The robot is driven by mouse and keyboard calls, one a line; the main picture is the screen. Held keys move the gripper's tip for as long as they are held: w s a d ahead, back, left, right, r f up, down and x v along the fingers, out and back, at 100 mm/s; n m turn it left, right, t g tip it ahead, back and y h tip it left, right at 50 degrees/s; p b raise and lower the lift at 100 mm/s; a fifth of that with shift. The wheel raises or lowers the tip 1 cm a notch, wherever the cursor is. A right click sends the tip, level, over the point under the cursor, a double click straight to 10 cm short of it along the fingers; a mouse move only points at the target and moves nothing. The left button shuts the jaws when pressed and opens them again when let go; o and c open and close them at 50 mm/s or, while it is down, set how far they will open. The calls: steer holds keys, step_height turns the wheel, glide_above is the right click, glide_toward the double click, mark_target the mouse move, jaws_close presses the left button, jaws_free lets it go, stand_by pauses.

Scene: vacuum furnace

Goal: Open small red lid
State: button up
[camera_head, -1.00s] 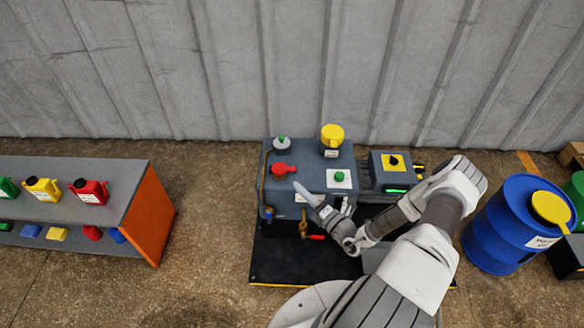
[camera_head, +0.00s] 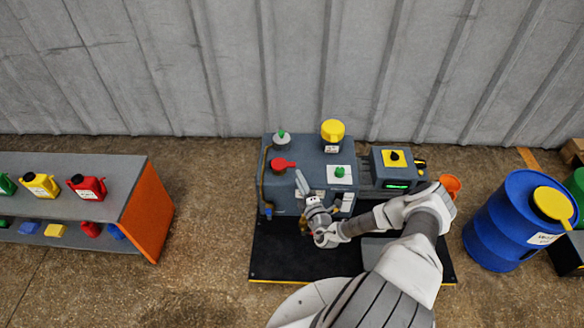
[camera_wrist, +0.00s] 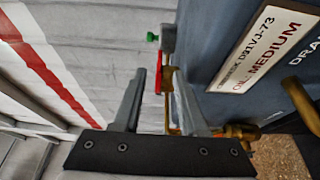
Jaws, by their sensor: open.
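The small red lid (camera_head: 283,163) sits flat on the top left of the grey-blue furnace unit (camera_head: 300,147), its short handle pointing right. My gripper (camera_head: 299,181) is just in front of the lid and to its right, fingers pointing up toward it. The fingers are open and spread apart in the wrist view (camera_wrist: 160,88). A red part (camera_wrist: 167,80), which looks like the lid seen edge-on, shows between them, nearer the right finger. I cannot tell whether either finger touches it.
A blue drum (camera_head: 510,225) is at right, a canister shelf (camera_head: 130,180) at left.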

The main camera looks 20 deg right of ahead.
mark_target(292, 164)
steer(key=w+b, duration=0.2)
steer(key=w, duration=0.6)
steer(key=shift+c, duration=0.4)
jaws_close()
steer(key=shift+s, duration=0.1)
stand_by(0.8)
